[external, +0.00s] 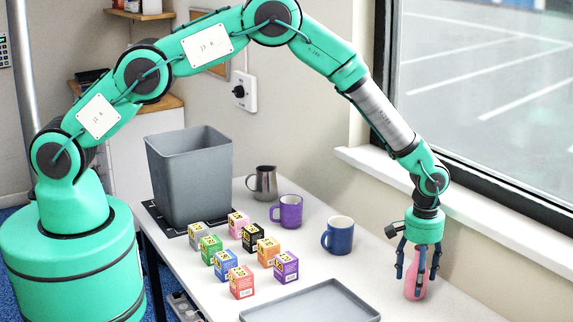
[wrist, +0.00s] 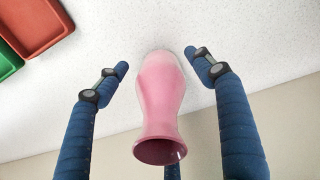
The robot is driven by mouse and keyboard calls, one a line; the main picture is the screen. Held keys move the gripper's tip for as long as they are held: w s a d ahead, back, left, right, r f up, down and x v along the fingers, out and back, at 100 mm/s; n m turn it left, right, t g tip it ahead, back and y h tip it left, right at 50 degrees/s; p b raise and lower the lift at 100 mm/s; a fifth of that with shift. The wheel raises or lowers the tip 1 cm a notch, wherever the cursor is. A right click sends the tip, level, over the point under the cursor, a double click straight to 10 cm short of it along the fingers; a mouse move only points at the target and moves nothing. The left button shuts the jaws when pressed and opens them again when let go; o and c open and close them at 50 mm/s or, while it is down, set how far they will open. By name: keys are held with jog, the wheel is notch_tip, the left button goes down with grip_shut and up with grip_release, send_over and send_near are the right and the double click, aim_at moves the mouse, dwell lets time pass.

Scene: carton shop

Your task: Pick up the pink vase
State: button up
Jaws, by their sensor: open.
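The pink vase (external: 415,284) stands on the right part of the white table in the external view. In the wrist view the vase (wrist: 160,100) fills the middle, with its dark open mouth toward the camera and its base paler. My gripper (external: 416,270) is over the vase, pointing down, with its blue fingers around it. In the wrist view my gripper (wrist: 158,62) is open, with one finger on each side of the vase and visible gaps between. A third finger shows partly behind the vase's mouth.
A blue mug (external: 338,236), a purple mug (external: 288,211) and a metal pitcher (external: 263,183) stand left of the vase. Several small boxes (external: 241,283), a grey tray (external: 310,306) and a grey bin (external: 188,170) are farther left. The window sill (external: 470,205) runs behind my gripper.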

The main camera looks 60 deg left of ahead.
jog(key=shift+f, duration=0.9)
jog(key=c, duration=1.4)
